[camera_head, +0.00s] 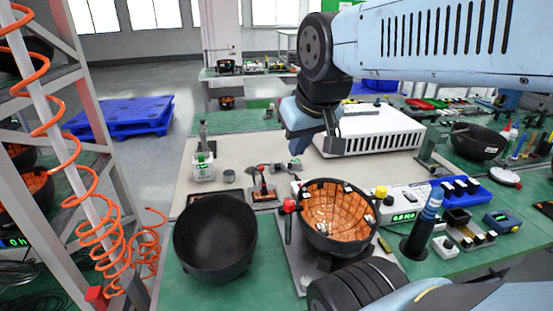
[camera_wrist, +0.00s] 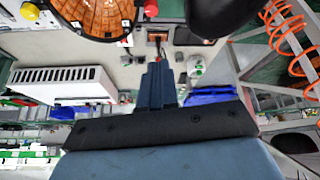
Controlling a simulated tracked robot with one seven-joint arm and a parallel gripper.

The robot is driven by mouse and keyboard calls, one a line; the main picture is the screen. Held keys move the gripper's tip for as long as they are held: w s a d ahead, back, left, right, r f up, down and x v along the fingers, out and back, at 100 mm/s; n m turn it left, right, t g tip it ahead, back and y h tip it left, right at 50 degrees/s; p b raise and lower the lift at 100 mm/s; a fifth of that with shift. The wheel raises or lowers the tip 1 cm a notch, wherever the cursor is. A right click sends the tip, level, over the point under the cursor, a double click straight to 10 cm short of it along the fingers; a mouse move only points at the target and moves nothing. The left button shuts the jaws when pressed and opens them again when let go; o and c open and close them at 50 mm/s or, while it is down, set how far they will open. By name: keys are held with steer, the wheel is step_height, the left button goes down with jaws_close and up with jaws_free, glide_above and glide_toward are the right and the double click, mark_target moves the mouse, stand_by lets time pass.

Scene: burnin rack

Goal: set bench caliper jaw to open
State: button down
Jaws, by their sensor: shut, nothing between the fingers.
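My gripper (camera_wrist: 157,72) is shut and empty, its two fingers together, pointing up the wrist picture toward the bench. In the head view my blue hand (camera_head: 302,118) hangs above the pale bench mat, apart from the things below. I cannot identify the bench caliper for sure. A small dark device with a red part (camera_head: 262,188) on the mat may be it; it also seems to show just beyond my fingertips in the wrist view (camera_wrist: 157,38). Its jaw position is too small to tell. A white and green device (camera_head: 203,168) stands left of it.
A black bowl (camera_head: 213,245) and an orange-lined bowl (camera_head: 338,212) stand at the front. A white ribbed box (camera_head: 370,135) stands behind them. A rack with a coiled orange hose (camera_head: 75,190) borders the left.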

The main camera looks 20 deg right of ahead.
steer(key=w+d+f+n+g+h, duration=0.1)
steer(key=w+d+f+n, duration=0.1)
steer(key=w+f+n, duration=0.5)
steer(key=w+d+n+g+h, duration=0.15)
steer(key=w+n, duration=0.25)
steer(key=w, duration=0.7)
steer(key=w+d+f+n+g+h, duration=0.1)
steer(key=w+d+f+n, duration=0.25)
steer(key=w+n, duration=0.45)
steer(key=n, duration=0.4)
glide_toward(288, 169)
steer(key=s+a+r, duration=0.3)
steer(key=a+r, duration=0.1)
steer(key=a, duration=0.2)
steer(key=shift+h, duration=0.25)
steer(key=x, duration=0.9)
steer(key=shift+w+d+f, duration=0.15)
steer(key=shift+d+f, duration=0.1)
steer(key=shift+w+d+r, duration=0.1)
steer(key=shift+w+d, duration=0.15)
steer(key=shift+d, duration=0.35)
steer(key=shift+w+d+r, duration=0.1)
steer(key=shift+w+d, duration=0.2)
steer(key=shift+d, duration=0.25)
steer(key=shift+w+d, duration=0.35)
steer(key=shift+d, duration=0.25)
